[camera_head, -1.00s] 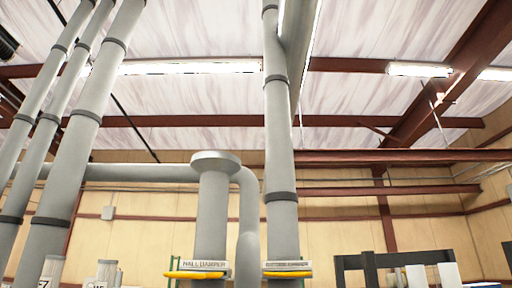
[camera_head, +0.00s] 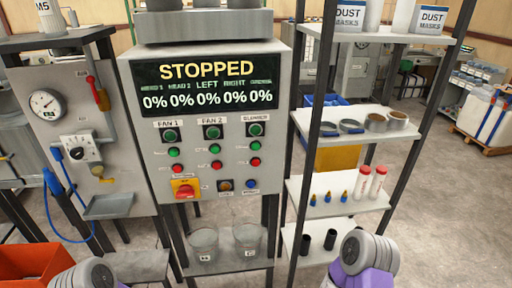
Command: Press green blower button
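The grey control panel (camera_head: 215,120) stands ahead, left of centre, with a dark display reading STOPPED and several 0% values. Below the display are three labelled columns: FAN 1, FAN 2 and a right one whose label is blurred. The right column has a green round lamp or button (camera_head: 256,129) in a dark square, a smaller green button (camera_head: 256,146) under it and a red button (camera_head: 255,161) below. Nothing covers these buttons. Parts of my arms show at the bottom edge, well below the panel; neither gripper is in view.
A gauge panel (camera_head: 66,130) with a blue hose stands left. A shelf rack (camera_head: 345,117) with tape rolls and bottles stands right. Two buckets (camera_head: 203,245) (camera_head: 248,241) sit below. An orange bin (camera_head: 30,262) is bottom left.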

